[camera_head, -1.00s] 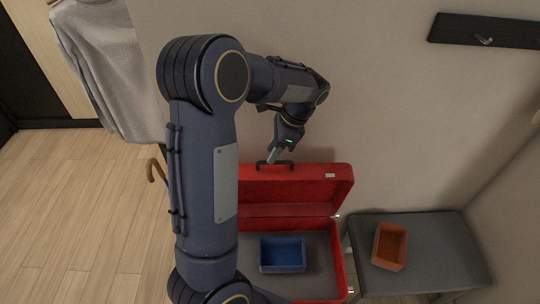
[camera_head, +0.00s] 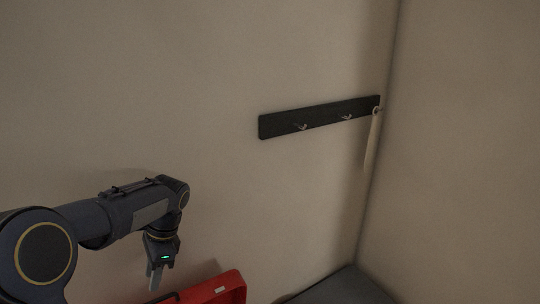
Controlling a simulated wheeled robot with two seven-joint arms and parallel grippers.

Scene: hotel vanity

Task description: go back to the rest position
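My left arm comes in from the lower left, and its gripper (camera_head: 155,277) points down beside the wall. The fingers look close together, but they are small and dark, so I cannot tell whether they are open or shut. Just below and to the right of it is the upper part of the red suitcase lid (camera_head: 222,290), standing raised with its dark handle near the gripper. I cannot tell whether the gripper touches the handle. The rest of the suitcase is below the picture. My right gripper is not in view.
A black hook rail (camera_head: 320,117) is on the wall, with a pale strip-like item (camera_head: 371,140) hanging at its right end. A grey bench top (camera_head: 345,288) shows at the bottom near the room corner. The wall area between is bare.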

